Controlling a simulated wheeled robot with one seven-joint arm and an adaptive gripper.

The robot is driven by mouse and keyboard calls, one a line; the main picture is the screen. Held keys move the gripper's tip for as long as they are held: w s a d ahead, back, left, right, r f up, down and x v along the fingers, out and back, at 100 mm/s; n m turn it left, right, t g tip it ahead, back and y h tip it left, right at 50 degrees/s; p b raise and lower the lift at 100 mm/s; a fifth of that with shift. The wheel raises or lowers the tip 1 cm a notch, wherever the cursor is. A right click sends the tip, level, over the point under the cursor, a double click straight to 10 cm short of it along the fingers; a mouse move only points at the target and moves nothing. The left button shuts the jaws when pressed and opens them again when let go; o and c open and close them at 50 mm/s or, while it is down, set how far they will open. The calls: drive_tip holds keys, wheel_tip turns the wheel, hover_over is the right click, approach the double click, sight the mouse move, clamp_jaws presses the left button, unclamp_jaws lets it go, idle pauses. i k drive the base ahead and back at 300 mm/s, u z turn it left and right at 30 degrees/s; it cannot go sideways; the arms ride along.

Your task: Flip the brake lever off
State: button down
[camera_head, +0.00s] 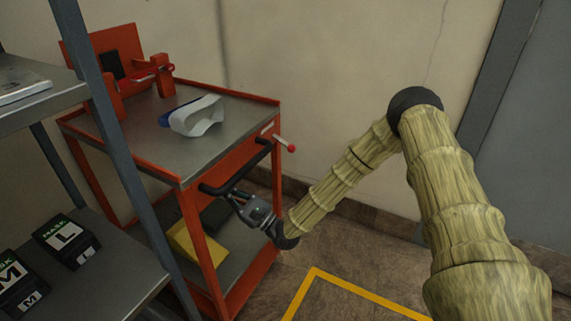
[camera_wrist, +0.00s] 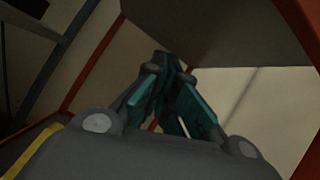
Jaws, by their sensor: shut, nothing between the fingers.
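The brake lever (camera_head: 284,144) is a short rod with a red ball knob on the right side of the red cart (camera_head: 236,158), near its top corner. My gripper (camera_head: 236,196) is below and left of the lever, close to the cart's dark push handle (camera_head: 222,186). The gripper is shut and holds nothing. In the wrist view its teal fingers (camera_wrist: 174,80) come together at the tips. The wrist view looks up under the cart top, and the lever does not show there. I cannot tell whether the gripper touches the handle.
A grey shelf (camera_head: 110,262) with mask boxes (camera_head: 66,240) is at the left. A yellow item (camera_head: 188,245) lies on the cart's lower shelf. Floor to the right is clear.

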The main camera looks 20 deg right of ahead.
sight(291, 149)
drive_tip(key=z, duration=0.15)
drive_tip(key=k, duration=1.65)
drive_tip(key=z, duration=0.35)
drive_tip(key=i, duration=1.65)
